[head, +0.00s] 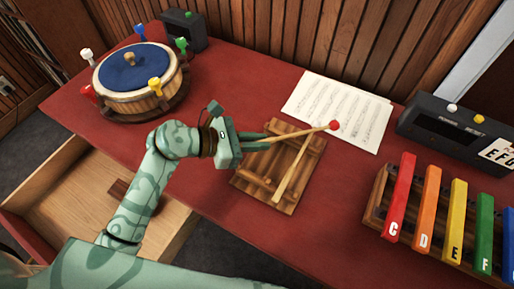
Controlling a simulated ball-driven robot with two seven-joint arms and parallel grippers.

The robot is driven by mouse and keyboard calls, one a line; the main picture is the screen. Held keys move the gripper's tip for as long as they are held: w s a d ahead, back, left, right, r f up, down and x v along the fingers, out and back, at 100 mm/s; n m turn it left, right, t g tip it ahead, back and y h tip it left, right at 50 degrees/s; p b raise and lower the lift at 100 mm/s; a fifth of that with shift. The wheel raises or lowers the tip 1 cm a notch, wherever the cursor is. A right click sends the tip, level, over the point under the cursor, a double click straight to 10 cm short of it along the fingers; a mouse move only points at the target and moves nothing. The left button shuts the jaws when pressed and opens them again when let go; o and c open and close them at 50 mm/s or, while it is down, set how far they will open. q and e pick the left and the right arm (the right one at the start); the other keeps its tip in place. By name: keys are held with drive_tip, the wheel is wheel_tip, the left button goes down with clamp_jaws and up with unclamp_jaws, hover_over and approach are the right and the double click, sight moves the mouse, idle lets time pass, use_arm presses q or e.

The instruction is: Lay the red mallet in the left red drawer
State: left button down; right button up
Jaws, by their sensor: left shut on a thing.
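The red mallet has a round red head (333,125) and a pale wooden stick. My left gripper (267,142) is shut on the stick's left end, with the head pointing right over the wooden rack (244,181). Whether the mallet still touches the rack is hard to tell. A second pale stick (292,173) lies slantwise across the rack; its upper end meets the red mallet's stick in the picture. The open drawer (78,197) is at the lower left below the red table, partly hidden by my left arm. My right gripper is not in view.
A brown block (123,190) lies in the drawer. A drum (157,101) with coloured pegs stands at the table's back left. Sheet music (345,95) lies behind the rack. A dark box (447,128) and coloured chime bars (428,202) are on the right.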

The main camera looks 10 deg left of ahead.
use_arm(q)
drive_tip(key=shift+w+f+b, duration=0.15)
drive_tip(key=shift+f+b, duration=0.2)
drive_tip(key=shift+f, duration=0.55)
drive_tip(key=shift+w+f+b, duration=0.1)
drive_tip(key=shift+f+b, duration=0.25)
drive_tip(key=shift+f, duration=0.55)
drive_tip(key=shift+f, duration=0.1)
drive_tip(key=c, duration=1.5)
unclamp_jaws()
drive_tip(key=shift+o, duration=0.2)
